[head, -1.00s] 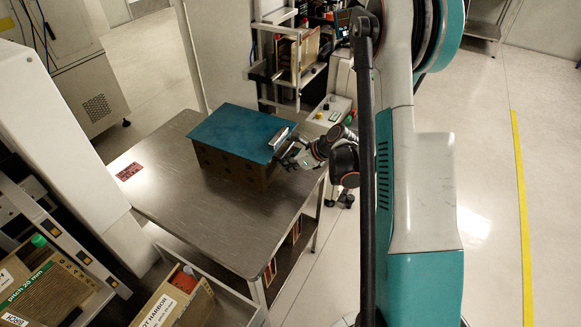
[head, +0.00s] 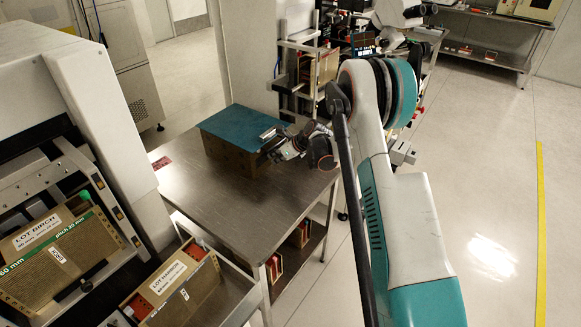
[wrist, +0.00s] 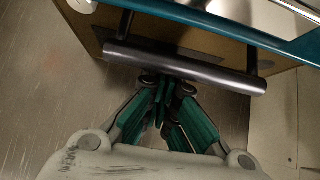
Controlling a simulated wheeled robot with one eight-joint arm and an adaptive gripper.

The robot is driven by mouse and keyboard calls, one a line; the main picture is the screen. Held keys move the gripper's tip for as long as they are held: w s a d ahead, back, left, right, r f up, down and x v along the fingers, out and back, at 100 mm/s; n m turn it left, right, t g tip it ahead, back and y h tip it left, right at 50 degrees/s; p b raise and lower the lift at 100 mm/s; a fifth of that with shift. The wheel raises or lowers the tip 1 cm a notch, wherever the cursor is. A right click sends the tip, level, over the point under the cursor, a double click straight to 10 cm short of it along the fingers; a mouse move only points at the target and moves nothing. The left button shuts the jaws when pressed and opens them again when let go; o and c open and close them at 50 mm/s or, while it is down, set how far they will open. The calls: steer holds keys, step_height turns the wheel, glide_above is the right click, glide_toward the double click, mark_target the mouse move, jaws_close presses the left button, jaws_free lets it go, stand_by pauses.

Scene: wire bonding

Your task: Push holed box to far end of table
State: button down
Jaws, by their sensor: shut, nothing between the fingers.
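The holed box is a brown box (head: 228,157) with a flat teal lid (head: 238,127). It sits toward the far end of the metal table (head: 225,205) in the head view. My gripper (head: 275,150) is at the box's right side. In the wrist view my gripper (wrist: 163,95) is shut and empty, its green fingers together. The fingertips are at or just under a dark bar handle (wrist: 180,68) on the box's side (wrist: 200,38). I cannot tell if they touch it.
A red label (head: 161,163) lies on the table's left edge. A rack with a brown magazine (head: 318,68) stands behind the table. Labelled lot boxes (head: 172,284) are at the near left. The near part of the tabletop is bare.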

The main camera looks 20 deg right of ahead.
steer(key=w+a, duration=0.2)
steer(key=w, duration=0.2)
steer(key=w+a, duration=0.3)
steer(key=w, duration=0.1)
steer(key=w+a, duration=0.3)
steer(key=w, duration=0.1)
steer(key=shift+w+a+f, duration=0.1)
steer(key=shift+w+a, duration=0.1)
steer(key=shift+s, duration=0.1)
